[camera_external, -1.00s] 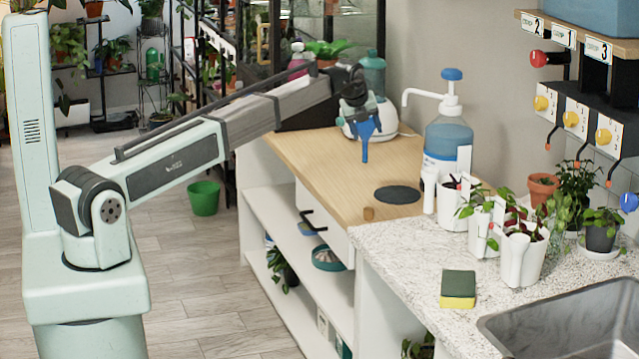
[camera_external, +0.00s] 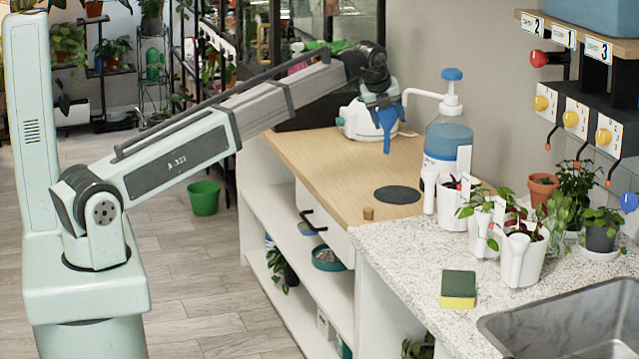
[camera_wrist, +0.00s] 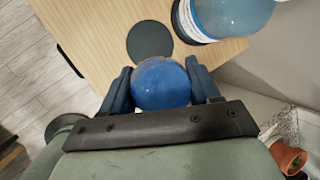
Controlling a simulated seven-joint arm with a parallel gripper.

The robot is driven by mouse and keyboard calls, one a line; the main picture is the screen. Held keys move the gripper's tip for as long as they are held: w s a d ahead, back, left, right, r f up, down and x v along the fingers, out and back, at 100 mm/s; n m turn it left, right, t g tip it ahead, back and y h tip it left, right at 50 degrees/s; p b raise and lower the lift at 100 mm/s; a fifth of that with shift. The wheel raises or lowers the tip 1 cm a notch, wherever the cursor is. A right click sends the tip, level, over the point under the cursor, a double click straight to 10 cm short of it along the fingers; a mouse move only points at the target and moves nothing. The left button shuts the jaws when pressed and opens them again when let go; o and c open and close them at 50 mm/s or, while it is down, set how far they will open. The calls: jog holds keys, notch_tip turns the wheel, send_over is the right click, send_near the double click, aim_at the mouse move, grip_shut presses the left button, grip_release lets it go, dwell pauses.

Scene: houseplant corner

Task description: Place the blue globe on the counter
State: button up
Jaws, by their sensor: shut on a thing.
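The blue globe (camera_external: 387,119) is held in my gripper (camera_external: 382,97), its narrow stem pointing down above the wooden part of the counter (camera_external: 331,170). In the wrist view the globe (camera_wrist: 160,84) shows as a round blue ball between the two fingers of my gripper (camera_wrist: 161,95), which are shut on it. Its stem is hidden there. The stem's tip looks clear of the wood in the external view.
A dark round disc (camera_external: 397,195) lies on the wood near a small wooden stopper (camera_external: 368,213). A large blue pump bottle (camera_external: 447,143) stands to the right. Potted plants, a sponge (camera_external: 458,289) and a sink (camera_external: 575,320) occupy the speckled counter (camera_external: 400,248).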

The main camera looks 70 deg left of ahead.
jog(key=s+d+r, duration=0.2)
jog(key=s+d, duration=0.4)
jog(key=d, duration=0.7)
jog(key=s+d+r+m, duration=0.1)
jog(key=s+d+r, duration=0.35)
jog(key=d, duration=0.85)
jog(key=s+d+r, duration=0.1)
jog(key=s+d, duration=0.7)
jog(key=d, duration=0.5)
notch_tip(320, 180, down, 9)
jog(key=shift+w+t, duration=0.2)
jog(key=shift+t, duration=0.1)
jog(key=shift+a+f, duration=0.1)
jog(key=shift+f, duration=0.1)
jog(key=o, duration=1.1)
jog(key=shift+r, duration=0.15)
jog(key=v, duration=1.2)
jog(key=shift+a+r, duration=0.1)
jog(key=shift+a, duration=0.1)
